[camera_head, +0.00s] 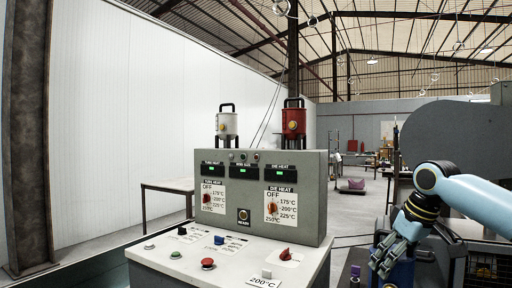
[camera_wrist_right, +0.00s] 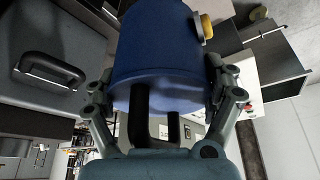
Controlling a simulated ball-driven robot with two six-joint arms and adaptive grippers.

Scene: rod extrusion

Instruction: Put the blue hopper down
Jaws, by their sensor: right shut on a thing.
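The blue hopper (camera_head: 402,273) is at the lower right of the head view, partly hidden by my right gripper (camera_head: 384,262). In the right wrist view the hopper (camera_wrist_right: 160,45) fills the upper middle, with a yellow knob on its side and a black handle pointing toward my palm. My right gripper (camera_wrist_right: 163,95) is shut on the hopper, its fingers on both sides of it. What lies under the hopper is hidden in the head view. My left gripper is in neither view.
A grey control panel (camera_head: 250,225) with dials and buttons stands in the middle. In the wrist view a black handle (camera_wrist_right: 50,68) is on a grey surface at left.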

